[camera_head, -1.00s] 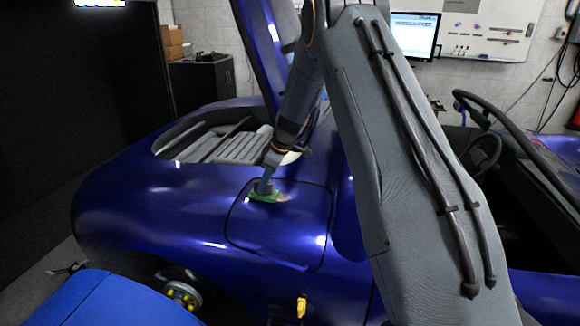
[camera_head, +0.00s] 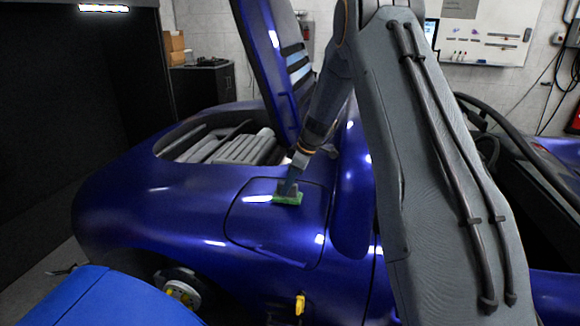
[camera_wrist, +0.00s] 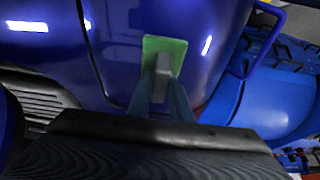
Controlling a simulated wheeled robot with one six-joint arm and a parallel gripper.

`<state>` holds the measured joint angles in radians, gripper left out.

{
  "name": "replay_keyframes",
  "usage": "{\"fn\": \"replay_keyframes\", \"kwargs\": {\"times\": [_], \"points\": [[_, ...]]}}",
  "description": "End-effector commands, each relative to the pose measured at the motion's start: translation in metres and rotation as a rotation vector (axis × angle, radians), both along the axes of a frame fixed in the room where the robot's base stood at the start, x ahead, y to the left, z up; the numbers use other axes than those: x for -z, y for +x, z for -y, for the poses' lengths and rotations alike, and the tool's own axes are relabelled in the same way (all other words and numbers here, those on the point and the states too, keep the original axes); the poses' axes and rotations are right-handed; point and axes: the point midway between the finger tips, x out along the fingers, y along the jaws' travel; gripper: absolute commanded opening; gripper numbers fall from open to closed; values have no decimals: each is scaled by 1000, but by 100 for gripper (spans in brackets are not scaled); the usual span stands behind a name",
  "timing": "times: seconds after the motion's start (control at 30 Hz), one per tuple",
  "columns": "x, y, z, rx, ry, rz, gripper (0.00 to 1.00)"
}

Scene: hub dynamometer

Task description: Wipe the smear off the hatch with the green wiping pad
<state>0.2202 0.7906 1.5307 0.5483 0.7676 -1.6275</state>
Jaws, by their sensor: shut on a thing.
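The hatch (camera_head: 265,235) is the outlined panel on the glossy blue car body, and it also fills much of the wrist view (camera_wrist: 120,60). The green wiping pad (camera_head: 288,199) lies near the hatch's upper right part, looking flat on or very close to it. In the wrist view the pad (camera_wrist: 164,47) shows as a green rectangle with a grey handle. My gripper (camera_head: 290,187) is shut on that handle, with a finger on each side in the wrist view (camera_wrist: 161,98). I make out no clear smear; a bright white streak left of the pad looks like a reflection.
A raised blue lid (camera_head: 262,50) stands behind the hatch, beside an open bay (camera_head: 215,143) with grey parts. A yellow piece (camera_head: 300,304) sticks out below the hatch. A wheel hub (camera_head: 182,293) shows at lower left. The hatch's lower left surface is clear.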

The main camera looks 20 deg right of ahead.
Motion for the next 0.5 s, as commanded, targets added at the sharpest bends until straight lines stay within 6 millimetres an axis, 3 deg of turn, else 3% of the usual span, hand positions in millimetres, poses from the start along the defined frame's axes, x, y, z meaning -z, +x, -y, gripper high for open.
{"fn": "replay_keyframes", "kwargs": {"times": [0.1, 0.5], "points": [[-27, 1, -2, -4, -3, 6, 0], [-61, 1, -5, -6, -1, 4, 0]]}}
